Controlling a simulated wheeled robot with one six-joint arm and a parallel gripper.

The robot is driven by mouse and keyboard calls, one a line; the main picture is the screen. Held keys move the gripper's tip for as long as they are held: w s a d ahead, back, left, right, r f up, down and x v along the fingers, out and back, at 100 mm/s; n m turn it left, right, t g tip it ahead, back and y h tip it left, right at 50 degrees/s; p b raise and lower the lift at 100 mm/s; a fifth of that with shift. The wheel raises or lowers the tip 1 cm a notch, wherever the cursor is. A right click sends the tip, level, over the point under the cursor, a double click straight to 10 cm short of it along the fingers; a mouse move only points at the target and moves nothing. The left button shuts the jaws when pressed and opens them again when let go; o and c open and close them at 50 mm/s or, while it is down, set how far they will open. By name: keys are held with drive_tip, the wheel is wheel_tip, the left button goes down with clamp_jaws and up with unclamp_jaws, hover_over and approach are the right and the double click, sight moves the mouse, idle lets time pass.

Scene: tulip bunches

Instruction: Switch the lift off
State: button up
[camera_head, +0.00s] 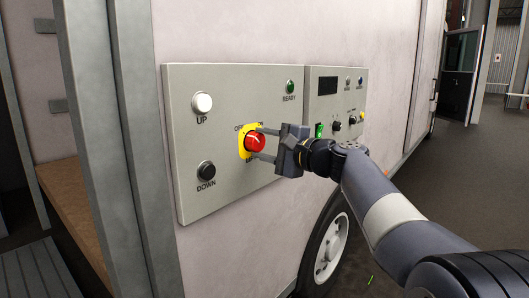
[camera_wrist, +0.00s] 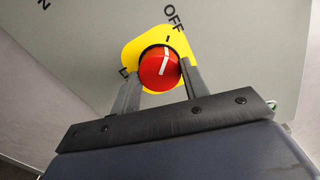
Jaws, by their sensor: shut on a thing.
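The red rotary knob (camera_head: 255,142) sits on a yellow plate (camera_head: 242,143) in the middle of the grey lift control panel (camera_head: 220,190). My gripper (camera_head: 256,143) is shut on the knob, one finger on each side. In the wrist view the knob (camera_wrist: 158,72) shows between the two fingers (camera_wrist: 160,86). Its white pointer line aims at the black tick beside the word OFF (camera_wrist: 173,18). Part of the lettering around the yellow plate is hidden by the fingers.
The panel also bears a white UP button (camera_head: 202,103), a black DOWN button (camera_head: 206,170) and a green READY lamp (camera_head: 290,87). A second panel (camera_head: 330,105) with a green switch (camera_head: 319,130) adjoins at right. A wheel (camera_head: 328,247) is below.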

idle(0.4)
drive_tip(key=o, duration=1)
drive_tip(key=v, duration=1.1)
drive_tip(key=shift+w+a, duration=0.1)
drive_tip(key=shift+a, duration=0.05)
drive_tip(key=x, duration=1.1)
drive_tip(key=shift+d+f, duration=0.1)
drive_tip(key=shift+d, duration=0.15)
